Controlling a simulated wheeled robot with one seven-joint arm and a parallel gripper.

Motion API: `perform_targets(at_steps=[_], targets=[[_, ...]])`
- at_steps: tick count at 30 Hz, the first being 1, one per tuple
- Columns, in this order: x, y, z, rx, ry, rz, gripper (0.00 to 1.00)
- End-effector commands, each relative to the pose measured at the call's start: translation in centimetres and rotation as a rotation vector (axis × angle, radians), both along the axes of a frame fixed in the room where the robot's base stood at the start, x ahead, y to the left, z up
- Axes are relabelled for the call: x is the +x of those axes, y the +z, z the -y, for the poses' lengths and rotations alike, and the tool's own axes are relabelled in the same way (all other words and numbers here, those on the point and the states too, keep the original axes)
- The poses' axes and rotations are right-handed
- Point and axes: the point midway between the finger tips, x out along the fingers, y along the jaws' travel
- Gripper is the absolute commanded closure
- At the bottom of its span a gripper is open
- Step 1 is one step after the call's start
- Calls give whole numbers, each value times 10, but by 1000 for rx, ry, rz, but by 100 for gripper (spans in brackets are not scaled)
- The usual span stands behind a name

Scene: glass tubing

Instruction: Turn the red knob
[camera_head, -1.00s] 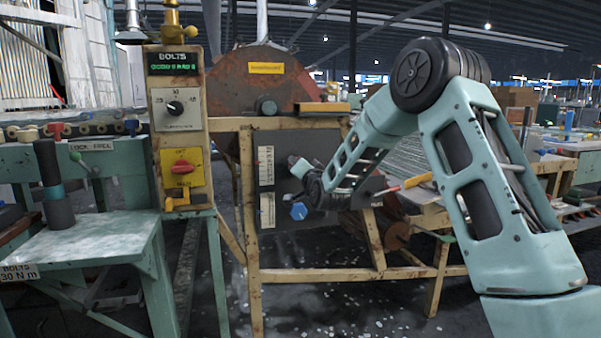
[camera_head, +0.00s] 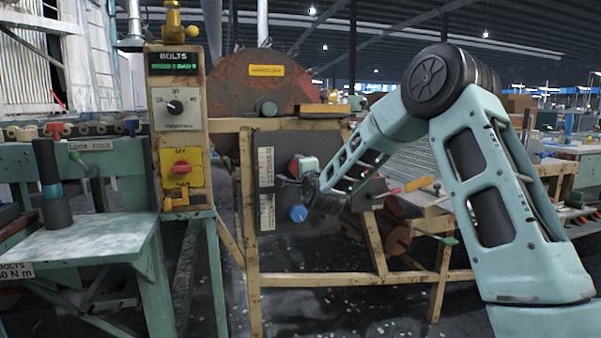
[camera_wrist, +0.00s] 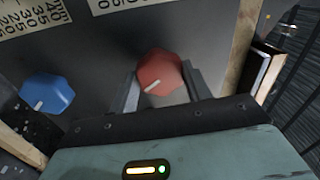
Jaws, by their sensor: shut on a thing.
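The red knob (camera_wrist: 160,72) stands on a dark grey panel (camera_wrist: 105,50) in the wrist view. Its white pointer line slants towards the lower left. My gripper (camera_wrist: 161,88) is shut on it, one finger at its left side and the other at its right. In the head view my gripper (camera_head: 287,181) is at the grey panel, just above the blue knob (camera_head: 298,213). There the arm and gripper hide most or all of the red knob.
The blue knob also shows left of the red one in the wrist view (camera_wrist: 48,94), clear of the fingers. White scale labels (camera_head: 266,210) lie on the panel. A control column (camera_head: 178,120) with a separate red switch (camera_head: 180,168) stands left. A wooden frame (camera_head: 247,230) borders the panel.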

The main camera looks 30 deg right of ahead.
Motion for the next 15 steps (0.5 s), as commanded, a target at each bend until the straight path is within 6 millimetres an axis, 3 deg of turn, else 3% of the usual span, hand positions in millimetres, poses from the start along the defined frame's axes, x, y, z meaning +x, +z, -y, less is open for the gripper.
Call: perform_targets(at_steps=[15], targets=[[0,0,0,31,-1,8,75]])
